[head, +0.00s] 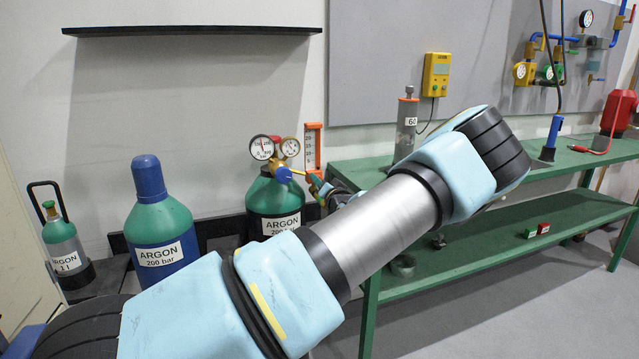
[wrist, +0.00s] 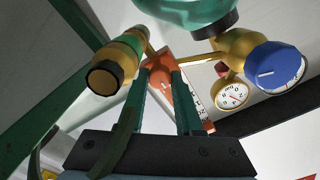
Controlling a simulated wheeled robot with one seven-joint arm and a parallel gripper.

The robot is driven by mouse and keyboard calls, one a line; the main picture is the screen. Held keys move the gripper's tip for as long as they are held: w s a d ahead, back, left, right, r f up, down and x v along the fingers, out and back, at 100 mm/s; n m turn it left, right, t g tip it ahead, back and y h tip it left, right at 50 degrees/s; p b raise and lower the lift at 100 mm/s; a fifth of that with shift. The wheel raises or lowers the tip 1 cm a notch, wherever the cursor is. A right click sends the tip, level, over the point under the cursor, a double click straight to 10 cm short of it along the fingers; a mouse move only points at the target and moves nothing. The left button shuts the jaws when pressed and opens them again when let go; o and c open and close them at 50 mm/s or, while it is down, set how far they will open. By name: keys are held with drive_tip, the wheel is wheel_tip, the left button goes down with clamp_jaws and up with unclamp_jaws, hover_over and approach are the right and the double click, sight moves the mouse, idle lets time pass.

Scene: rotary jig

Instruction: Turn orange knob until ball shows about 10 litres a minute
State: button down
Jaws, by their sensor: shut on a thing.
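The orange knob (wrist: 161,80) shows between the two dark green fingers of my gripper (wrist: 162,82) in the wrist view, and the fingers are shut on it. In the head view my gripper (head: 322,188) is small, just below the flow meter, and the knob is hard to make out there. The flow meter (head: 313,148) is an upright tube with an orange frame and a scale. Its scale (wrist: 195,97) also shows in the wrist view, partly behind a finger. I cannot make out the ball or its reading in either view.
Two round gauges (head: 276,148) and a blue regulator knob (wrist: 274,65) are close beside my gripper. The green argon cylinder (head: 274,205) stands below them. A green workbench (head: 365,172) is to the right, and another argon cylinder (head: 160,225) is to the left.

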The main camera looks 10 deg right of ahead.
drive_tip(key=shift+f+n+b, duration=0.1)
drive_tip(key=shift+n+b, duration=0.2)
drive_tip(key=shift+f+n+b, duration=0.15)
drive_tip(key=shift+n+b, duration=0.75)
drive_tip(key=shift+b, duration=0.15)
drive_tip(key=n+b, duration=0.3)
drive_tip(key=b, duration=0.1)
drive_tip(key=shift+n, duration=0.3)
drive_tip(key=n+b, duration=0.6)
drive_tip(key=b, duration=0.1)
drive_tip(key=shift+a+f, duration=0.1)
drive_tip(key=n+b, duration=0.3)
drive_tip(key=b, duration=0.2)
drive_tip(key=shift+n, duration=0.4)
drive_tip(key=n+b, duration=0.3)
drive_tip(key=b, duration=0.1)
drive_tip(key=shift+n+b, duration=0.35)
drive_tip(key=shift+n, duration=0.05)
drive_tip(key=n+b, duration=0.2)
drive_tip(key=b, duration=0.1)
drive_tip(key=shift+n, duration=0.4)
drive_tip(key=shift+r+n+b, duration=0.2)
drive_tip(key=shift+n+b, duration=0.5)
drive_tip(key=shift+b, duration=0.25)
